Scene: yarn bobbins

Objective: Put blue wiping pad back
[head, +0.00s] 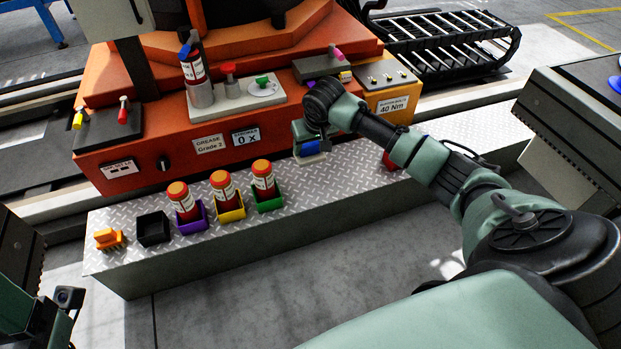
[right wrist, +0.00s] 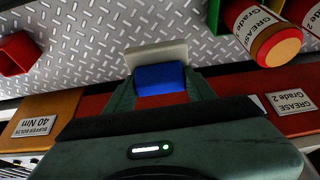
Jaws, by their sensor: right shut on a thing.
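The blue wiping pad (head: 311,148) is held in my right gripper (head: 308,138), above the diamond-plate ledge in the middle of the head view. In the right wrist view the pad's blue block (right wrist: 160,77) sits between the fingers, with a pale flat part (right wrist: 157,55) beyond it. The fingers are shut on the blue block. Whether the pad touches the ledge cannot be told. A black open box (head: 153,228) stands empty at the ledge's left part. My left arm's wrist (head: 50,318) shows at the lower left; its fingertips are not visible.
The ledge (head: 330,190) runs along the orange machine. Grease bottles stand in a purple (head: 192,218), a yellow (head: 231,210) and a green box (head: 268,203). An orange brush-like item (head: 108,239) lies at the left end. A red box (right wrist: 18,53) is right of my gripper.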

